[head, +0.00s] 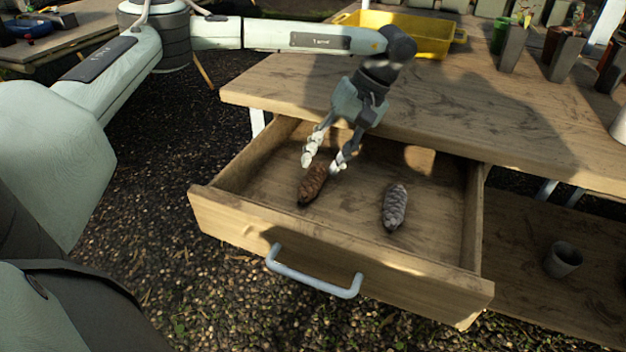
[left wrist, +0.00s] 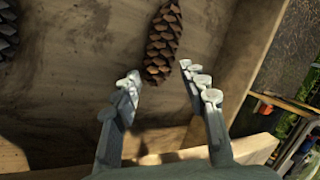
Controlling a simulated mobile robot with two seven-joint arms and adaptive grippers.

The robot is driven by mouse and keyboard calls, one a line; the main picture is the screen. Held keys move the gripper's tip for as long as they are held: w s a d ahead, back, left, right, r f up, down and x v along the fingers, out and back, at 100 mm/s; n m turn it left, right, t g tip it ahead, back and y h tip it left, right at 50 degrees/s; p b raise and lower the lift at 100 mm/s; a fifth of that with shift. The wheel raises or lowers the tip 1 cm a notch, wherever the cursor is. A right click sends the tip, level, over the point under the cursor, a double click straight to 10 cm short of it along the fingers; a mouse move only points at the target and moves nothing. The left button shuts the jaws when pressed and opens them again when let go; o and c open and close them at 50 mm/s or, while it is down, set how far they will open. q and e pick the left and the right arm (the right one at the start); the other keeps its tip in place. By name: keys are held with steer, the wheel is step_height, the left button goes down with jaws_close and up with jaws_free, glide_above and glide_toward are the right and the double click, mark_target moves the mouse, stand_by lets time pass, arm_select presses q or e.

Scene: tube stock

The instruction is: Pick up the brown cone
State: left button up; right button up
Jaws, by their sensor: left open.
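The brown cone (head: 312,184) lies on the floor of the open drawer (head: 340,262), left of a grey cone (head: 395,206). My left gripper (head: 322,164) is open above the drawer, at the far end of the brown cone. In the left wrist view the brown cone (left wrist: 163,42) lies ahead of my open left gripper (left wrist: 160,82), its near end close to the gap between the fingertips. Nothing is between the fingers' inner pads that I can see as held. The grey cone shows in part at the left edge (left wrist: 8,30). My right gripper is not in view.
The drawer's wooden walls stand around the cones, with a grey handle (head: 312,277) on the front. The tabletop (head: 440,110) overhangs behind, holding a yellow crate (head: 412,36) and several pots. A grey cup (head: 562,259) stands on the lower shelf at right.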

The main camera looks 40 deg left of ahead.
arm_select(q)
steer(key=shift+x, duration=0.85)
steer(key=shift+c, duration=0.4)
steer(key=c, duration=0.7)
